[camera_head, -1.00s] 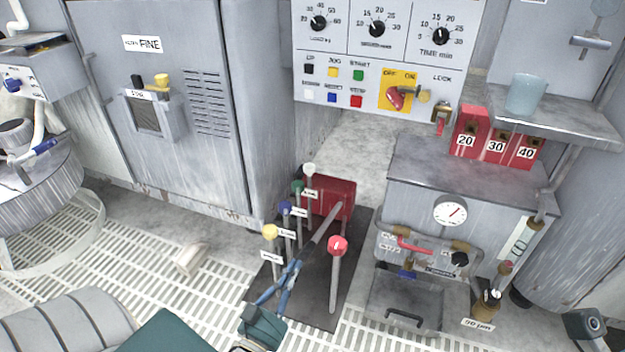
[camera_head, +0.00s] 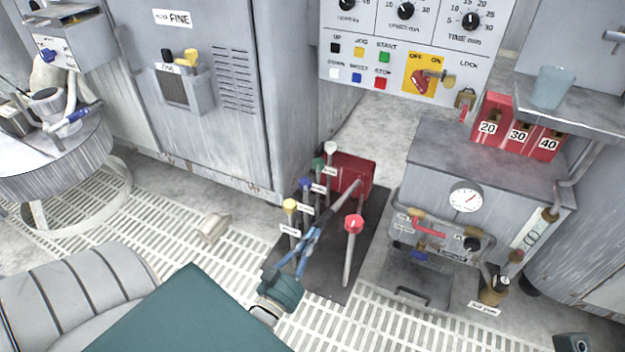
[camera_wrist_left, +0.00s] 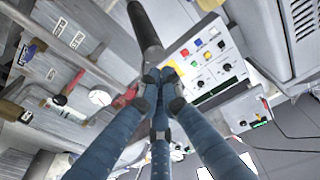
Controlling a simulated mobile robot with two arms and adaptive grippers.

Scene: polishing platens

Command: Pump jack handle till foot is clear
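The jack handle (camera_head: 340,203) is a grey bar that slants down and left from the red jack body (camera_head: 366,178) on a dark floor plate. My left gripper (camera_head: 317,232) has its blue fingers closed around the lower end of this bar. In the left wrist view, the fingertips (camera_wrist_left: 160,82) come together at the end of a dark bar (camera_wrist_left: 145,28); the fingers partly hide the contact. The foot cannot be made out in either view. My right gripper is not in view.
Levers with white, green, blue and yellow knobs (camera_head: 289,205) stand close left of the handle. A red-knobbed lever (camera_head: 353,224) stands close to its right. A gauge cabinet (camera_head: 487,165) is at right, and a control panel (camera_head: 400,60) is behind. A beige block (camera_head: 213,227) lies on the grating.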

